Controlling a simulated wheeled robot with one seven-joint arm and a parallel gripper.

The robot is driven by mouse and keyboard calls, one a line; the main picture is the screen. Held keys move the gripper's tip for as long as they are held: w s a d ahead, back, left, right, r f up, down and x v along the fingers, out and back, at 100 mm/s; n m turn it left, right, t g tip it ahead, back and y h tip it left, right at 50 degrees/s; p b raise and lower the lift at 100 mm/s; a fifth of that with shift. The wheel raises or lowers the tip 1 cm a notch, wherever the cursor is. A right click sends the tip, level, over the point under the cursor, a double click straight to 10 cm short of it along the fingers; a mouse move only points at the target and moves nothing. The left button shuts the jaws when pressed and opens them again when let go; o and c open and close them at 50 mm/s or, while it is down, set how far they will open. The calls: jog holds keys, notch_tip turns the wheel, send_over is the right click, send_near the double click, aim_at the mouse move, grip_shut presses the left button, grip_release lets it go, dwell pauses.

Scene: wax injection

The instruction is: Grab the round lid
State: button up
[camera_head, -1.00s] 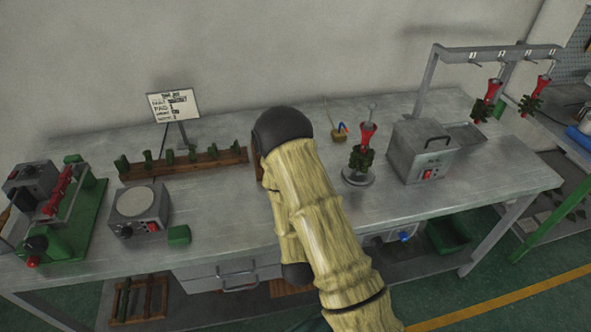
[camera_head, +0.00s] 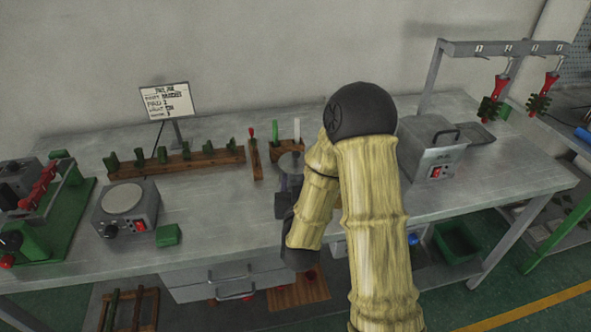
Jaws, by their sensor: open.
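A small grey round piece (camera_head: 291,163), which looks like the round lid, shows just left of my bamboo-look arm, near the middle of the table. My arm covers its right side. My gripper (camera_head: 284,200) appears as dark grey parts just below it in the picture, partly hidden by my forearm. The gripper is open, with nothing seen between its jaws. I cannot tell whether it touches the round piece.
The metal table (camera_head: 225,205) carries a wooden rack (camera_head: 200,160) of green pieces, a round-topped heater (camera_head: 125,205), a green clamp machine (camera_head: 45,210) and a sign (camera_head: 165,103). A grey box (camera_head: 432,150) stands right of my arm. Red tools (camera_head: 500,88) hang beyond it.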

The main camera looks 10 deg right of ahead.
aim_at(296, 156)
jog(key=w, duration=0.1)
jog(key=w+b, duration=0.1)
jog(key=w, duration=0.1)
jog(key=shift+w+d+r, duration=0.1)
jog(key=shift+w+d, duration=0.15)
jog(key=shift+w, duration=0.4)
jog(key=shift+a, duration=0.25)
jog(key=shift+w+d, duration=0.2)
jog(key=shift+w, duration=0.1)
jog(key=w, duration=0.1)
jog(key=w+d, duration=0.1)
jog(key=w+p, duration=0.1)
jog(key=shift+w+d+r, duration=0.1)
jog(key=shift+w+d, duration=0.1)
jog(key=shift+d, duration=0.05)
jog(key=shift+w, duration=0.3)
jog(key=shift+w+a, duration=0.1)
jog(key=shift+a, duration=0.05)
